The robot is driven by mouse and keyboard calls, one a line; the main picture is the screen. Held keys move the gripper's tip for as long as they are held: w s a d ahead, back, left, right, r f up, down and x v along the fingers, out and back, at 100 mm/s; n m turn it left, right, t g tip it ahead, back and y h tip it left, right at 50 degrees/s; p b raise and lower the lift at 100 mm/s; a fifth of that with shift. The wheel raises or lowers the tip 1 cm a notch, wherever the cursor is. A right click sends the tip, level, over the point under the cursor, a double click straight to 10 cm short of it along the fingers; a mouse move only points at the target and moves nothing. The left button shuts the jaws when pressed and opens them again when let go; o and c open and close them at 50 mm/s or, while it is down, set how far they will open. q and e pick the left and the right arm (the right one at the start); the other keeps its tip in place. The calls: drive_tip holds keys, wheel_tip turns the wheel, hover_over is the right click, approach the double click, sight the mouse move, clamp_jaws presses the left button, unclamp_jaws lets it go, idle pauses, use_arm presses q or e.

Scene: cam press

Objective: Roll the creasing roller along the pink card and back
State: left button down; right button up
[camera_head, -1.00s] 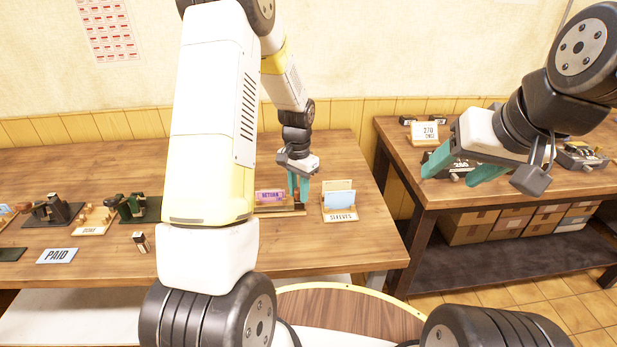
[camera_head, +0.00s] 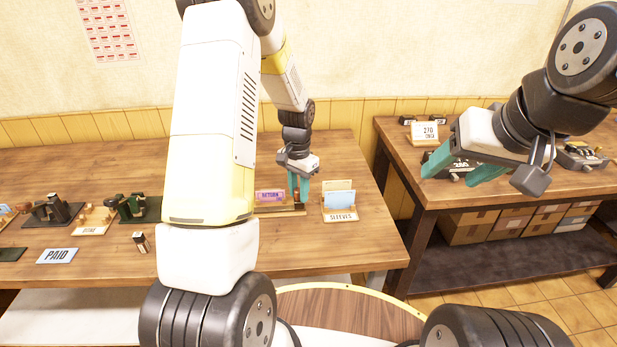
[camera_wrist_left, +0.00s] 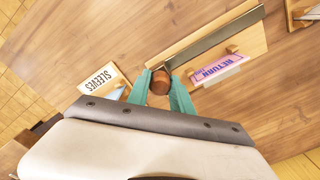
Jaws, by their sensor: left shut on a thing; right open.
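The pink card also shows in the left wrist view (camera_wrist_left: 217,70), to the right of my left gripper. My left gripper (camera_head: 299,188) is shut on the creasing roller, a brown rounded piece (camera_wrist_left: 159,84) between the teal fingers (camera_wrist_left: 162,92). The roller is at the end of the metal strip (camera_wrist_left: 215,39); whether it touches the strip or the card I cannot tell. My right gripper (camera_head: 456,174) is open and empty, high in front of the right table.
A SLEEVES holder (camera_head: 341,215) stands close to the right of my left gripper. The right table (camera_head: 450,190) holds a 270 sign (camera_head: 425,132). The front right of the left table is clear.

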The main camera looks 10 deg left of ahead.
use_arm(q)
drive_tip(key=s+a, duration=0.1)
drive_tip(key=a, duration=0.4)
drive_tip(key=s+a, duration=0.2)
drive_tip(key=a, duration=0.4)
drive_tip(key=s+a, duration=0.1)
drive_tip(key=a, duration=0.5)
drive_tip(key=shift+s, duration=0.4)
drive_tip(key=c, duration=1.1)
unclamp_jaws()
drive_tip(key=shift+r, duration=0.1)
drive_tip(key=shift+r, duration=3.85)
